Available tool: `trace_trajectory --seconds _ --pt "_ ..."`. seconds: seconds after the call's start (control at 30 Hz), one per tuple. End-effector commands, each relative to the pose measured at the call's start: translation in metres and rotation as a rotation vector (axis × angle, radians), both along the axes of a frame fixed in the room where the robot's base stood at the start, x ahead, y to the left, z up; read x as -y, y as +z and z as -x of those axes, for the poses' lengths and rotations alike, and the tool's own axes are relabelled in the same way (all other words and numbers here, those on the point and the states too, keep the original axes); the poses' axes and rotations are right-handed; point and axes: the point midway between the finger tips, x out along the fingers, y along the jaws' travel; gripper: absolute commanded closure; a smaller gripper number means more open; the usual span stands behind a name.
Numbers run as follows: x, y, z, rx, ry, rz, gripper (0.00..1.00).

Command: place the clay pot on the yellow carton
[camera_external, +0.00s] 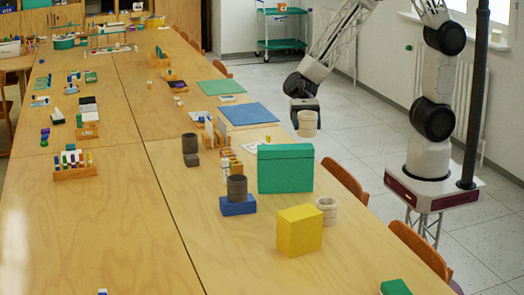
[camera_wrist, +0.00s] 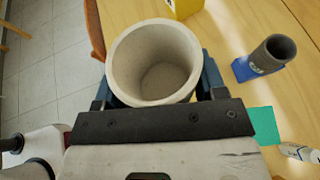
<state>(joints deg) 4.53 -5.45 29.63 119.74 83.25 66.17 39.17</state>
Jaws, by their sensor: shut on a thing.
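The clay pot (camera_external: 307,124) is a pale beige, round vessel held in the air at the table's right side, beyond the green box. In the wrist view the pot (camera_wrist: 153,62) shows its open mouth and empty inside. My gripper (camera_external: 305,106) is shut on it, with a dark finger on each side of the pot in the wrist view (camera_wrist: 160,88). The yellow carton (camera_external: 299,231) stands on the table nearer the camera, its top bare. Part of the carton (camera_wrist: 185,8) shows at the top of the wrist view, apart from the pot.
A green box (camera_external: 285,168) stands between the held pot and the carton. A second beige pot (camera_external: 327,212) is close beside the carton's right. A dark grey cup (camera_external: 237,188) stands on a blue box (camera_external: 238,206). Chairs (camera_external: 345,181) line the right edge.

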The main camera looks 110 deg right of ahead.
Motion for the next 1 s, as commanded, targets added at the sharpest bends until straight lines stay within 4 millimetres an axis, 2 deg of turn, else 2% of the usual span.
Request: trace_trajectory --seconds 0.03,0.5,1.0 --pt "-0.011 0.000 -0.002 0.001 0.013 -0.001 0.62" --pt "-0.105 0.000 -0.014 0.000 0.116 -0.003 0.62" --pt "-0.205 -0.001 -0.010 -0.002 0.218 -0.007 0.62"
